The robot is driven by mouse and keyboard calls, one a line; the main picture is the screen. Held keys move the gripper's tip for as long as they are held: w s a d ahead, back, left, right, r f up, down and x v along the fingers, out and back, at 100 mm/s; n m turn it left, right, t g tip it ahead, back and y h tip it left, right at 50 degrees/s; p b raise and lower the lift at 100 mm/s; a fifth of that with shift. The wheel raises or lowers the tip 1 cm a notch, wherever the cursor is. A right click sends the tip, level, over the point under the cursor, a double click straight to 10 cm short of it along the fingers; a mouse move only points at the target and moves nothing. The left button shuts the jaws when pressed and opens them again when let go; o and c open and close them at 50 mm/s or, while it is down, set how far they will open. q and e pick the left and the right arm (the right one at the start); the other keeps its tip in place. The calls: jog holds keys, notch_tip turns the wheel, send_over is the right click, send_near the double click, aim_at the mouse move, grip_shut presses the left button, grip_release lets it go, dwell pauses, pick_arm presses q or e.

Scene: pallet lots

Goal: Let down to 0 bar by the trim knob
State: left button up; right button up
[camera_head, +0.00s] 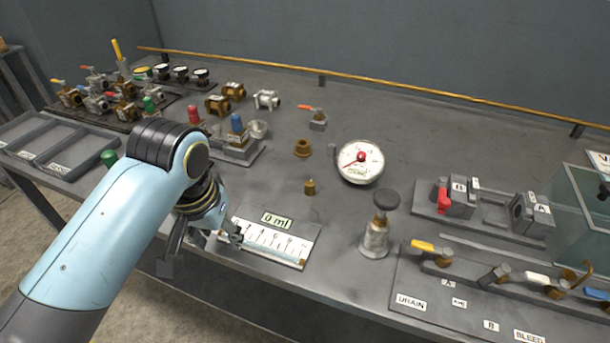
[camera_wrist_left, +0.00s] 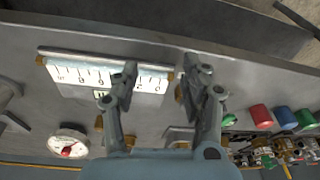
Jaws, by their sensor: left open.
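A round white gauge (camera_head: 360,161) with a red hub stands mid-bench; its needle points to the lower left, its numbers too small to read. It also shows in the left wrist view (camera_wrist_left: 68,141).
A white scale plate (camera_head: 265,242) marked "0 ml" lies beside the left gripper. A valve panel (camera_head: 430,290) labelled DRAIN and BLEED is at the right front, a clear tank (camera_head: 580,215) behind it. Brass fittings (camera_head: 303,148) and valves crowd the left back.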

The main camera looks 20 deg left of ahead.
pick_arm(q)
jog(key=shift+n+g, duration=0.4)
jog(key=shift+n, duration=0.2)
jog(key=w+d, duration=0.1)
jog(key=w, duration=0.2)
jog(key=w+d+r, duration=0.1)
jog(key=w+d, duration=0.1)
jog(key=w, duration=0.2)
jog(key=w+d+r, duration=0.1)
jog(key=w, duration=0.3)
jog(key=shift+w+d+r, duration=0.1)
jog(key=shift+d+r, duration=0.05)
jog(key=shift+r, duration=0.1)
notch_tip(320, 180, up, 6)
jog(key=g, duration=0.1)
send_over(310, 183)
jog(key=shift+n+h, duration=0.3)
notch_tip(310, 183, down, 10)
jog(key=shift+w+f+b, duration=0.1)
jog(key=shift+f+b, duration=0.15)
jog(key=shift+b, duration=0.1)
jog(key=shift+c, duration=0.3)
grip_shut()
